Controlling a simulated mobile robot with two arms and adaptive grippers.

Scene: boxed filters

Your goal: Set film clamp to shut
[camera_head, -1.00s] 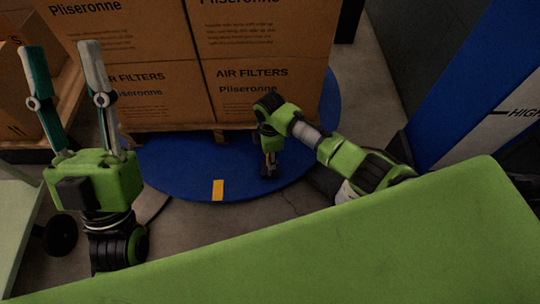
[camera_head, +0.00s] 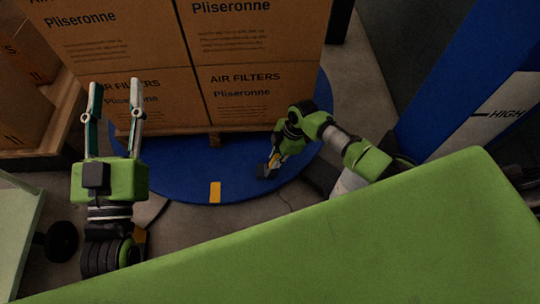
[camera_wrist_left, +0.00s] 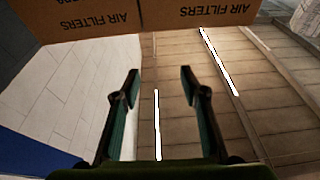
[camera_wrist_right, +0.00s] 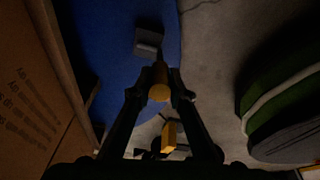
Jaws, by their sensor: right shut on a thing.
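My right gripper (camera_head: 275,160) is low over the blue turntable, tilted, with its fingertips by a small dark block (camera_head: 263,170). In the right wrist view the right gripper (camera_wrist_right: 160,88) is shut on a yellow-orange handle (camera_wrist_right: 159,92). The dark grey block (camera_wrist_right: 148,38) is at the handle's far end, on the blue surface. These look like the film clamp and its lever, but whether the clamp is shut is unclear. My left gripper (camera_head: 115,85) is open and empty, fingers pointing up in the head view, in front of the boxes; the left wrist view shows nothing between its fingers (camera_wrist_left: 160,72).
Air filter boxes (camera_head: 258,90) are stacked on a pallet on the blue turntable (camera_head: 180,178), which has a yellow mark (camera_head: 215,192) at its edge. Another pallet (camera_head: 45,135) with boxes stands left. A blue and white column (camera_head: 480,120) marked HIGH stands right. A green surface fills the foreground.

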